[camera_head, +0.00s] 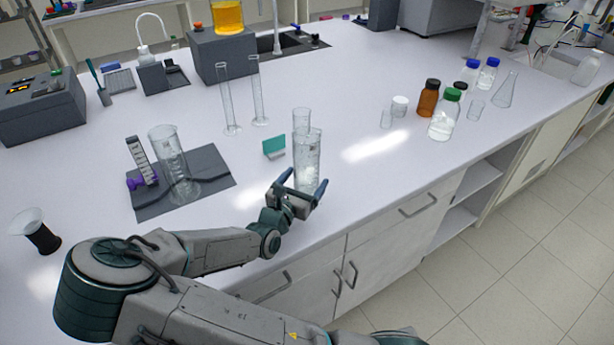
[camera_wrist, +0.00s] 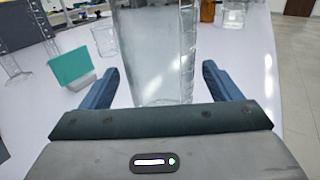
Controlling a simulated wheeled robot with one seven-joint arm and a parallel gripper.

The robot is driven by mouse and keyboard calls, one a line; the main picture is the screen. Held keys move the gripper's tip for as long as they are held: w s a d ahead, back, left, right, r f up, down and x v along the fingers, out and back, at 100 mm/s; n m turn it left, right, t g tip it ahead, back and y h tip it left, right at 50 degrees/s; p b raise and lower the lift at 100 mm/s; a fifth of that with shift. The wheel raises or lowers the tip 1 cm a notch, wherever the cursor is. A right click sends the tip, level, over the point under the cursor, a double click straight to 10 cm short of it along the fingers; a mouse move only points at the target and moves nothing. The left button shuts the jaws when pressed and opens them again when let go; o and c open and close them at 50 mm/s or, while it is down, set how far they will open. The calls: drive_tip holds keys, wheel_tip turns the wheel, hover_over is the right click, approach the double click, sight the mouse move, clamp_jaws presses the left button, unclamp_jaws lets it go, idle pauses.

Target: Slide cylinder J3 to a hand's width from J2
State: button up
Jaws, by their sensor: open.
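A clear graduated cylinder (camera_head: 309,155) stands upright near the bench's front edge; it fills the middle of the wrist view (camera_wrist: 155,45). My gripper (camera_head: 303,181) is open, with one blue finger on each side of this cylinder's lower part. In the wrist view my gripper (camera_wrist: 160,72) shows gaps between the fingers and the glass. A second clear vessel (camera_head: 301,118) stands just behind it. Two tall thin cylinders (camera_head: 227,100) (camera_head: 258,92) stand farther back left. I can read no J2 or J3 label, so I cannot tell which is which.
A teal card in a stand (camera_head: 274,146) is left of the near cylinder. A grey mat (camera_head: 215,168) with a large glass cylinder (camera_head: 170,150) lies farther left. Several bottles, including a green-capped one (camera_head: 444,118), stand right. Bench (camera_head: 350,185) right of the gripper is clear.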

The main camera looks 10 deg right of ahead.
drive_tip(key=shift+w+d, duration=0.45)
drive_tip(key=shift+w, duration=0.1)
drive_tip(key=c, duration=1.2)
drive_tip(key=shift+w+a+p, duration=0.3)
drive_tip(key=shift+a+p, duration=0.05)
drive_tip(key=shift+a, duration=0.6)
drive_tip(key=shift+w+a+p, duration=0.35)
drive_tip(key=shift+a+p, duration=0.05)
drive_tip(key=shift+a, duration=0.6)
drive_tip(key=shift+w+a+p, duration=0.3)
drive_tip(key=shift+a+p, duration=0.05)
drive_tip(key=shift+a, duration=0.6)
drive_tip(key=shift+c, duration=0.2)
drive_tip(key=shift+w+a+p, duration=0.25)
drive_tip(key=shift+w+a, duration=0.1)
drive_tip(key=shift+a, duration=0.6)
drive_tip(key=shift+w+a+p, duration=0.2)
drive_tip(key=shift+w+a, duration=0.1)
drive_tip(key=shift+a, duration=0.6)
drive_tip(key=shift+w+a, duration=0.2)
drive_tip(key=shift+a, duration=0.3)
drive_tip(key=shift+w+a, duration=0.15)
drive_tip(key=shift+a, duration=0.3)
drive_tip(key=shift+a, duration=0.1)
drive_tip(key=shift+w+a, duration=0.35)
drive_tip(key=shift+a, duration=0.55)
drive_tip(key=shift+w+a, duration=0.3)
drive_tip(key=shift+a, duration=0.65)
drive_tip(key=shift+w+a, duration=0.35)
drive_tip(key=shift+a, duration=0.55)
